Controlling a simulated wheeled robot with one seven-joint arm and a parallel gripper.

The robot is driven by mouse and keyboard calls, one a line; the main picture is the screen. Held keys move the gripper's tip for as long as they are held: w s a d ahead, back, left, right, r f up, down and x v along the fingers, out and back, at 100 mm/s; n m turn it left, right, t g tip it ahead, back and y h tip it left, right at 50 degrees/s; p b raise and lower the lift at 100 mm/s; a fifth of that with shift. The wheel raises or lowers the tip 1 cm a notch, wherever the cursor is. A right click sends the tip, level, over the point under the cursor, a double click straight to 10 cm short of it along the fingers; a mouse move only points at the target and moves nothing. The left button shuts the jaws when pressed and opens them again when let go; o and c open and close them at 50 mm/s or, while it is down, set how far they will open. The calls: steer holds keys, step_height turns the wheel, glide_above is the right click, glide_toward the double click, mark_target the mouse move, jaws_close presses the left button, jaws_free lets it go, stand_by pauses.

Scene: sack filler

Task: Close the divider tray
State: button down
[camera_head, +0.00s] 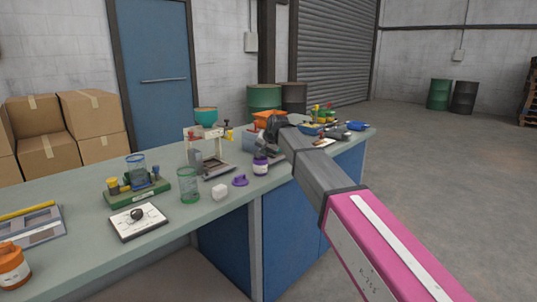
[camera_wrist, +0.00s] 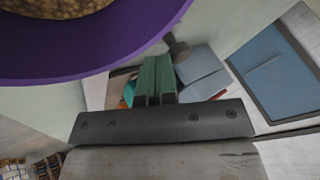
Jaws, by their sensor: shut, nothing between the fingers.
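A flat grey-blue tray with recessed sections (camera_head: 38,238) lies at the left end of the bench in the head view, with a yellow stick along its back. It may be the divider tray; I cannot tell for sure. My gripper (camera_head: 268,138) is far to its right, above the bench behind a purple-banded jar (camera_head: 260,166). In the wrist view my gripper's green fingers (camera_wrist: 154,78) are together and empty. A purple rim around brown grains (camera_wrist: 100,62) fills the upper left, close to the camera. A grey-blue boxy thing (camera_wrist: 203,75) shows beyond the fingers, partly hidden.
A purple lid (camera_head: 240,180), a white block (camera_head: 219,192), a green clear cup (camera_head: 189,186) and a white panel with a black knob (camera_head: 138,221) stand along the bench front. Behind them are a green-based rack (camera_head: 138,192) and a weighing stand (camera_head: 207,160). An orange bin (camera_head: 269,118) is farther back.

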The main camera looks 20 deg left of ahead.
steer(key=w+a, duration=0.1)
steer(key=a, duration=0.1)
steer(key=w+a, duration=0.1)
steer(key=a, duration=0.2)
steer(key=w+a, duration=0.1)
steer(key=a, duration=0.2)
steer(key=shift+w, duration=0.15)
